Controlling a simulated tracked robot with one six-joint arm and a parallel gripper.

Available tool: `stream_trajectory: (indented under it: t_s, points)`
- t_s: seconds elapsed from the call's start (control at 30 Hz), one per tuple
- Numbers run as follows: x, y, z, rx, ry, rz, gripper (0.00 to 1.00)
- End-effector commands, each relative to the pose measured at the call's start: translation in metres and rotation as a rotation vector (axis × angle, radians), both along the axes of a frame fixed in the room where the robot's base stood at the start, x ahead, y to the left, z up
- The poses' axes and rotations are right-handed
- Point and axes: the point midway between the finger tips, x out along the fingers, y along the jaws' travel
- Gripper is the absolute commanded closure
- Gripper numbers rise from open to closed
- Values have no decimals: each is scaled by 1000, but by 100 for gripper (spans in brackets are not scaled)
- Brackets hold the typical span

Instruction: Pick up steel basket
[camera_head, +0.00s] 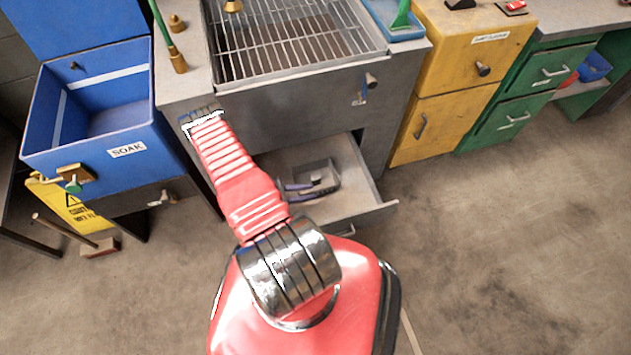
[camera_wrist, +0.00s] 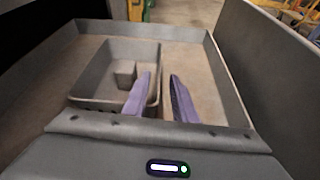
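A small open grey metal box, which I take for the steel basket (camera_wrist: 88,76), sits in the pulled-out grey drawer (camera_wrist: 226,85). It has a small block inside, against its wall. It also shows in the head view (camera_head: 320,166). My gripper (camera_wrist: 161,76) has two purple fingers, apart and open. In the wrist view the left finger overlaps the basket's inside and the right finger lies outside it, with the basket's right wall between them. I cannot tell whether either finger touches the wall. The basket's near edge is partly hidden by my gripper.
The drawer's raised walls (camera_head: 372,172) surround the basket. Above is a grey sink unit with a wire grate (camera_head: 285,40). A blue SOAK bin (camera_head: 70,120) stands left, yellow (camera_head: 440,115) and green cabinets (camera_head: 520,95) right. Floor at right is clear.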

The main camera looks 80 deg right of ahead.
Motion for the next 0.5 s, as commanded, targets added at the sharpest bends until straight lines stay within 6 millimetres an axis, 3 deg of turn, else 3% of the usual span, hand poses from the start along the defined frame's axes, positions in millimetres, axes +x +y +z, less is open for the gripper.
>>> stream_trajectory:
  t_s: [0.5]
  points:
    - [-8,-5,-4,0,0,-1,75]
